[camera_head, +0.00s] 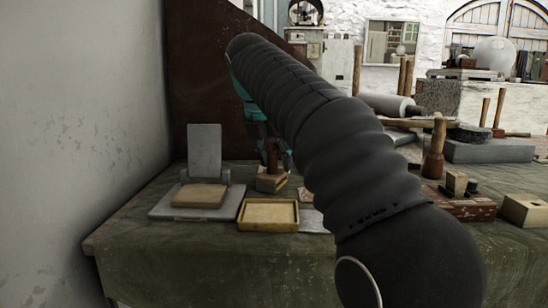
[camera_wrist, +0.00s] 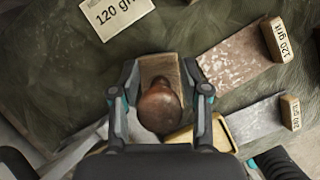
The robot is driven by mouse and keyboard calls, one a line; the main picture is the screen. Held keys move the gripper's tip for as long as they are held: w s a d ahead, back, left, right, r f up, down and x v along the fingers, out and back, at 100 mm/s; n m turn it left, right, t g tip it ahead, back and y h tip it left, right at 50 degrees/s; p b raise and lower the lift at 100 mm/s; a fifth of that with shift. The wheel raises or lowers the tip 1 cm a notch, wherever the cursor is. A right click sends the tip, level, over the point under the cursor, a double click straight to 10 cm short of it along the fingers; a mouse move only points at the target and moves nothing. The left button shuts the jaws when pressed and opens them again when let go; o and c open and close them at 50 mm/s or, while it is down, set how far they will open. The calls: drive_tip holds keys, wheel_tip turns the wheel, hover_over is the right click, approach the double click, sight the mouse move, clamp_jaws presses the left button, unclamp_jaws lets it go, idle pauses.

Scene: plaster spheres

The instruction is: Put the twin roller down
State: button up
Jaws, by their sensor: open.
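A wooden tool (camera_head: 271,183) with an upright brown handle and a block-like base stands on the cloth-covered table, behind the shallow wooden tray. In the head view my arm hides much of the gripper.
The shallow wooden tray (camera_head: 268,229) and a grey stand with a wooden block (camera_head: 200,195) are close by. The wrist view shows a "120 grit" card (camera_wrist: 115,15) and two labelled blocks (camera_wrist: 277,40) (camera_wrist: 290,113) on plates. A wall (camera_head: 80,130) borders the left.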

sight(271, 141)
drive_tip(key=shift+r, duration=0.1)
drive_tip(key=v, duration=0.6)
drive_tip(key=shift+a+r, duration=0.1)
drive_tip(key=shift+r, duration=0.1)
drive_tip(key=shift+s+a+r, duration=0.1)
drive_tip(key=shift+s+r, duration=0.15)
drive_tip(key=shift+r, duration=0.3)
